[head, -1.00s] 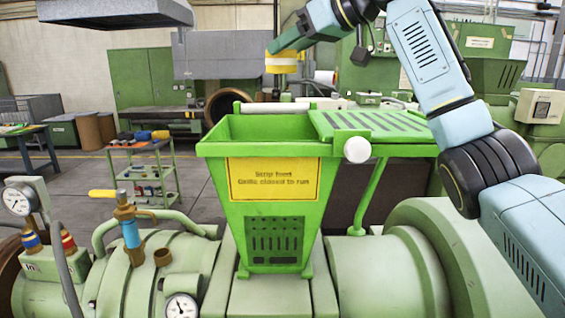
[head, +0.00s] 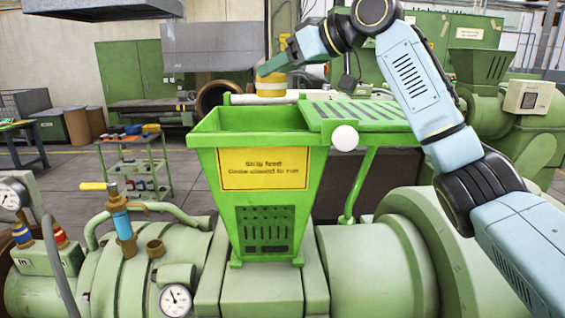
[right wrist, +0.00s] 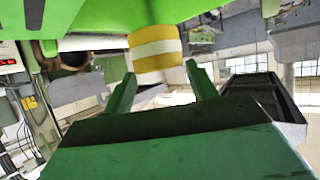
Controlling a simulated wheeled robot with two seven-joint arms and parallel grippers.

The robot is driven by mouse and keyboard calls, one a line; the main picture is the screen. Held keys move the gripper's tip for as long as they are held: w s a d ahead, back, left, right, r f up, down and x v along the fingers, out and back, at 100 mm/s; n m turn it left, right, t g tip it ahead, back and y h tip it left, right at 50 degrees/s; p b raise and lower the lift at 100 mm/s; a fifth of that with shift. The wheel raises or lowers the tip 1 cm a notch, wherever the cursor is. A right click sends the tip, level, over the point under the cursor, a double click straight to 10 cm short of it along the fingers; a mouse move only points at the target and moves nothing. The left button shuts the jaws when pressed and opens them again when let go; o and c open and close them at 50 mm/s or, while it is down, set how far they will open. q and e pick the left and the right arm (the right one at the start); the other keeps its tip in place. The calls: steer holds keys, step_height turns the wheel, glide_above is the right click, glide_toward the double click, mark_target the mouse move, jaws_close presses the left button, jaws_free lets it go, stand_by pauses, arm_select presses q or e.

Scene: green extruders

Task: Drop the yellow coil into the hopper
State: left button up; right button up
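The yellow coil (head: 271,87) has a white band around it and hangs upright from my right gripper (head: 272,68). In the head view it shows just above the back rim of the green hopper (head: 222,220). The hopper's top is open, and its slotted grille (head: 368,111) lies to the right of the opening. In the right wrist view, the coil (right wrist: 155,48) sits between the tips of my right gripper's green fingers (right wrist: 160,72), which are shut on it. The coil's distance from the rim is hard to judge. My left gripper is not in view.
A white bar (head: 262,98) runs along the hopper's back edge, and a white knob (head: 344,139) sticks out at its right front. A valve with a yellow handle (head: 94,186) and a gauge (head: 175,298) stand on the green machine at the left. A tool cart (head: 135,165) stands behind.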

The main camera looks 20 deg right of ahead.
steer(key=o, duration=0.4)
steer(key=b+v, duration=0.3)
steer(key=v, duration=1)
steer(key=shift+s+d, duration=0.15)
stand_by(0.4)
